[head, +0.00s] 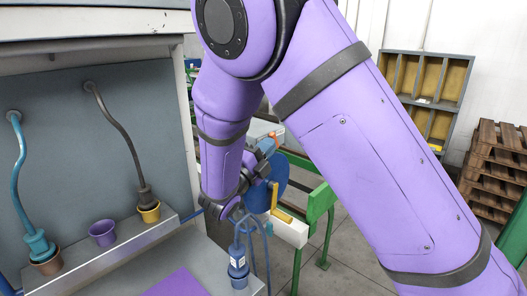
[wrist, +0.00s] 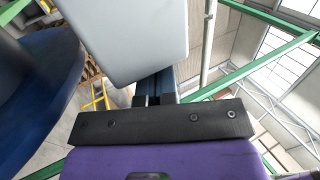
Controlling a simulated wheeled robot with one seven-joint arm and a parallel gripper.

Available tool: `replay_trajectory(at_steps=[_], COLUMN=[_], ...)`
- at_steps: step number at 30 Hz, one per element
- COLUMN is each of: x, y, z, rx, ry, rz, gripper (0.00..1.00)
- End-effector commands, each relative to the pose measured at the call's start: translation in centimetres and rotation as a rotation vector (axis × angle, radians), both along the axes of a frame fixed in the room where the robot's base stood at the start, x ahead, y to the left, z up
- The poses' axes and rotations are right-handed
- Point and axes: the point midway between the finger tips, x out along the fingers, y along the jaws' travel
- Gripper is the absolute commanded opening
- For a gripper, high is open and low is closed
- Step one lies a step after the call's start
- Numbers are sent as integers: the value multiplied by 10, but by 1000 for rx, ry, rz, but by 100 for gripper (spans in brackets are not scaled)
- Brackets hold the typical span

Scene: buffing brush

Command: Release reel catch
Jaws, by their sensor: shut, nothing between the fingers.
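A blue disc (head: 268,184), which looks like the reel, stands on edge behind my wrist in the head view. It fills the left of the wrist view as a dark blue curved face (wrist: 35,85). My gripper (wrist: 156,82) is shut and empty, its dark fingers reaching under or behind a pale grey block (wrist: 135,35). That block hides the fingertips, and I cannot tell whether they touch it. In the head view, a grey box (head: 262,129) with an orange part (head: 268,146) is just above the disc. I cannot make out which part is the catch.
A yellow bar (head: 281,214) and a white beam (head: 290,231) sit below the disc on a green frame (head: 322,205). A blue-grey brush or bottle (head: 238,262) stands below my wrist. A ledge at left holds several cups (head: 103,233). Pallets (head: 495,155) stand at right.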

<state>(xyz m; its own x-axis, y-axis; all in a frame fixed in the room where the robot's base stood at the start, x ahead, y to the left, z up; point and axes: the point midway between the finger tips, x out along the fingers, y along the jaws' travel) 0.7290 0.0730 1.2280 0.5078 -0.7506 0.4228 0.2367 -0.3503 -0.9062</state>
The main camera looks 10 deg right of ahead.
Motion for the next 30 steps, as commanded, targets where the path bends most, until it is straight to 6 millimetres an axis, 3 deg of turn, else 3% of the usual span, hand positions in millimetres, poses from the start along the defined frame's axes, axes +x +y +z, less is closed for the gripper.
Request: replay_trajectory(at_steps=[11, 23, 30], x=[0, 1, 5], y=[0, -3, -8], z=[1, 8, 15], rx=[21, 230, 269], ry=[12, 147, 174], rz=[0, 0, -2], gripper=[0, 0, 0])
